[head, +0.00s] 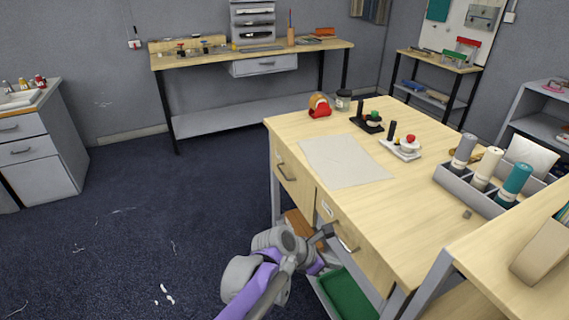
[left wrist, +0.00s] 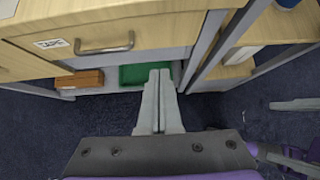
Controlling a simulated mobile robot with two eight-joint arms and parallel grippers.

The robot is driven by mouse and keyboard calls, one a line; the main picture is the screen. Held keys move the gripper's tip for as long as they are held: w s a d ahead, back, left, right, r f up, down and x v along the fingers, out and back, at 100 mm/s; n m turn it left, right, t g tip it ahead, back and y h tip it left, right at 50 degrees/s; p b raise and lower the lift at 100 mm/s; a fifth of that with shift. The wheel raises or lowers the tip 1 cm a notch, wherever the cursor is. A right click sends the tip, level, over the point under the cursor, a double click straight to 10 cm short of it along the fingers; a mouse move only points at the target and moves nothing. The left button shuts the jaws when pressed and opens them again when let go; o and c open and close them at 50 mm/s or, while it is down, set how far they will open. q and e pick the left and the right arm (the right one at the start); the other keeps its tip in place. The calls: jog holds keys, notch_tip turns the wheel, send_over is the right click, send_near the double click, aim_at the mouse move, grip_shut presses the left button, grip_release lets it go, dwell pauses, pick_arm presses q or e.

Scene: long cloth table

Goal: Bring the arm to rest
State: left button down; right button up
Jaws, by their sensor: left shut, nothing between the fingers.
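My left gripper (head: 328,232) is shut and empty. It is in front of the drawer side of the wooden workbench (head: 420,215), near a drawer handle (head: 347,243). In the left wrist view its two fingers (left wrist: 158,78) lie together, pointing toward the open space under the drawer. The drawer with its metal handle (left wrist: 105,45) and a small label is shut above and to the left of the fingers. I cannot tell whether the fingers touch the bench.
On the lower shelf are a green tray (left wrist: 140,74) and a brown box (left wrist: 80,80). Dark floor (head: 150,220) at left is largely clear.

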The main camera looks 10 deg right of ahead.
pick_arm(q)
jog(key=s+a+r+m+t+y+p, duration=0.1)
jog(key=s+a+m, duration=0.5)
jog(key=a, duration=0.6)
jog(key=s+a+r+m+t+y+p, duration=0.1)
jog(key=s+a+r+m+y+p, duration=0.2)
jog(key=a, duration=1)
jog(key=s+a+r+m+t+y+p, duration=0.1)
jog(key=s+a+m+y+p, duration=0.3)
jog(key=s+a+m, duration=0.5)
jog(key=a+r+m+p, duration=0.1)
jog(key=a+m+p, duration=0.1)
jog(key=a+m, duration=0.1)
jog(key=shift+a+r+y+p, duration=0.25)
jog(key=shift+a+y+p, duration=0.05)
jog(key=shift+a+p, duration=0.1)
